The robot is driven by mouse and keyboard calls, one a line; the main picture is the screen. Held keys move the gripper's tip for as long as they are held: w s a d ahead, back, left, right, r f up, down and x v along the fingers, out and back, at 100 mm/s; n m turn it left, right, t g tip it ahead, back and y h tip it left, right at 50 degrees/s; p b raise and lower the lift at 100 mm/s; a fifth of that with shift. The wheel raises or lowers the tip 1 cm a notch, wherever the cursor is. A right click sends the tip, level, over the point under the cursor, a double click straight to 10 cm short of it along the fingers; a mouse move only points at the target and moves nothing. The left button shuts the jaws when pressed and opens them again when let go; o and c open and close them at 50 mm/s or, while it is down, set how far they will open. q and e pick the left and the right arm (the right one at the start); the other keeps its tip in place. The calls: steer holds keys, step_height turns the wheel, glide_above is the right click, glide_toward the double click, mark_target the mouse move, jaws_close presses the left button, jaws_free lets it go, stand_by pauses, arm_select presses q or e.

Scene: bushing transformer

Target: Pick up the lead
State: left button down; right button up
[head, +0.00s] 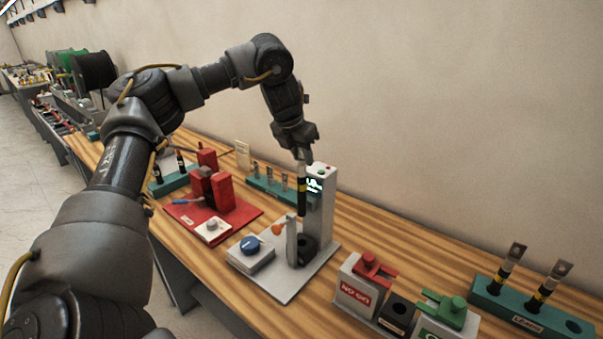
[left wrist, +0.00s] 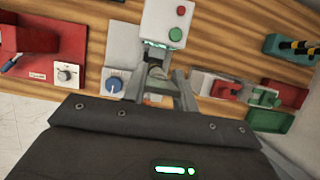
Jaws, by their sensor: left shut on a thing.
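My left gripper (head: 302,152) is shut on a lead (head: 302,190), a slim upright rod with a black body and a yellow band. The lead hangs below the fingers, over the grey test station (head: 268,284) and in front of its column. Its lower end is close above the black socket (head: 304,248); I cannot tell whether they touch. In the left wrist view the fingers (left wrist: 160,92) close around the lead's top, mostly hidden. Two more leads (head: 501,268) (head: 546,287) stand in the teal rack (head: 527,316) at right. My right gripper is not in view.
A red fixture (head: 213,212) stands left of the station, with teal racks (head: 262,187) behind. The station has a blue knob (head: 250,243) and a column with buttons (head: 321,172). A wall runs behind the table.

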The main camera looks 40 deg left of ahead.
arm_select(q)
step_height(320, 180, up, 10)
steer(key=shift+f, duration=0.2)
step_height(320, 180, up, 11)
steer(key=p, duration=0.6)
stand_by(0.7)
stand_by(0.4)
